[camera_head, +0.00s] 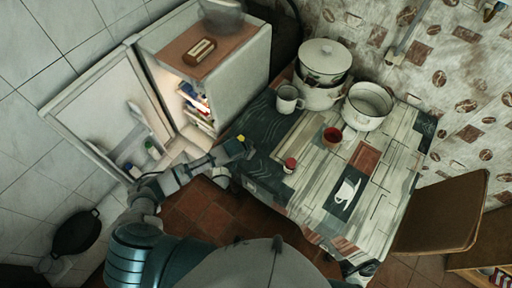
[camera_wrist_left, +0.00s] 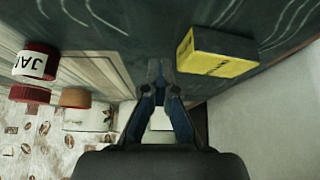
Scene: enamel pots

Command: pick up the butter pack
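The butter pack, a small yellow and dark box (camera_wrist_left: 216,54), lies on the dark part of the tabletop in the left wrist view, right of my fingertips. In the head view, a small yellow patch of it (camera_head: 242,139) shows at the table's left edge. My left gripper (camera_wrist_left: 160,72) has its fingertips together with nothing between them, apart from the pack. In the head view my left gripper (camera_head: 226,152) is beside the pack at the table edge, partly hard to make out. My right gripper is not in view.
An open fridge (camera_head: 235,72) stands left, a chair (camera_head: 440,212) right.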

